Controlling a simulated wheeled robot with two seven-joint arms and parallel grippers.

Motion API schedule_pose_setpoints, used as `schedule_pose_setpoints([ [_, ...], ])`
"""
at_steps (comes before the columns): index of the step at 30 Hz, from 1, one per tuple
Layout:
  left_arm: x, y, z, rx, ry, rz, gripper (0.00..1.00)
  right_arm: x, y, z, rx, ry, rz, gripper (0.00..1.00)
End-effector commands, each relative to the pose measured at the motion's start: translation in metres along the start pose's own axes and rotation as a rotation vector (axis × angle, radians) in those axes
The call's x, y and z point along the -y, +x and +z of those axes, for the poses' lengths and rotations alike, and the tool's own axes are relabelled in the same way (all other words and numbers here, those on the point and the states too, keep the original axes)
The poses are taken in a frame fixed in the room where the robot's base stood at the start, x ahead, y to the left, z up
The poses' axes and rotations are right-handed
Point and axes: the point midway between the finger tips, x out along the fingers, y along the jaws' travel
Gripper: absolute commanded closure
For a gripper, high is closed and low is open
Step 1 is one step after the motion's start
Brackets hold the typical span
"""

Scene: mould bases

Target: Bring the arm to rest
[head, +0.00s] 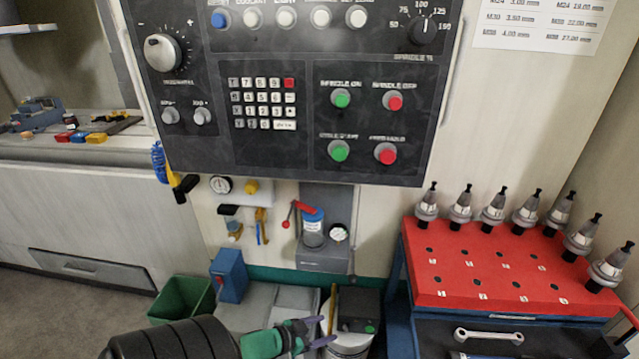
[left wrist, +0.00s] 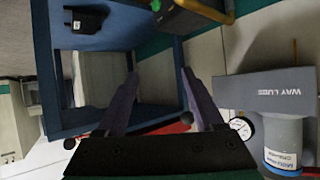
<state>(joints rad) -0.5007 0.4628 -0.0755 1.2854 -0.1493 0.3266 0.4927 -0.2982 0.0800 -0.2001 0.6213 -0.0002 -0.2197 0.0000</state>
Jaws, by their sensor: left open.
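My left arm (head: 175,342) comes in at the bottom of the head view, with a thick black sleeve and a green wrist. Its gripper (head: 320,332) points right, low in front of the white bucket and grey box below the control panel. In the left wrist view the two dark purple fingers of the gripper (left wrist: 160,76) stand apart with nothing between them. Beyond them is a blue open-fronted frame (left wrist: 85,28). My right gripper is in neither view.
The control panel (head: 300,90) hangs above. A red-topped tool cart (head: 490,265) with several tool holders stands at right. A green bin (head: 180,300) and white bucket (head: 350,343) are low down. The Way Lube unit (left wrist: 265,92) is right of the fingers in the wrist view.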

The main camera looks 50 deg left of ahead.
Motion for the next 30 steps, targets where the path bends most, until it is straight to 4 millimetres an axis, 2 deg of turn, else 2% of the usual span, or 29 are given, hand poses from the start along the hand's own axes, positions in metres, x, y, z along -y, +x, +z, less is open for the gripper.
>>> schedule_pose_setpoints([
  [17,0.000,0.000,0.003,0.009,-0.001,-0.005,0.31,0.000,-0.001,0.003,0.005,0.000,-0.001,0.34],
  [19,0.000,-0.001,0.011,0.029,-0.004,-0.014,0.31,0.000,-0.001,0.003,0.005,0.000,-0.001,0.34],
  [20,0.000,-0.001,0.019,0.050,-0.006,-0.022,0.31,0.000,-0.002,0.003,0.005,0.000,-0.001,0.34],
  [22,-0.004,-0.004,0.054,0.139,-0.012,-0.055,0.31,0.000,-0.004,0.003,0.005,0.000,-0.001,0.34],
  [23,-0.007,-0.006,0.074,0.194,-0.014,-0.070,0.31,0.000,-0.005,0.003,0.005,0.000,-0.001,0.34],
  [25,-0.024,-0.016,0.131,0.353,-0.018,-0.093,0.31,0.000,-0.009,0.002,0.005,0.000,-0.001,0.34],
  [27,-0.052,-0.034,0.187,0.529,-0.014,-0.089,0.31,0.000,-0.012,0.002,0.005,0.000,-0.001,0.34],
  [30,-0.098,-0.065,0.248,0.751,0.002,-0.042,0.31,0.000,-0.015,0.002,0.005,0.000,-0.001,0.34],
])
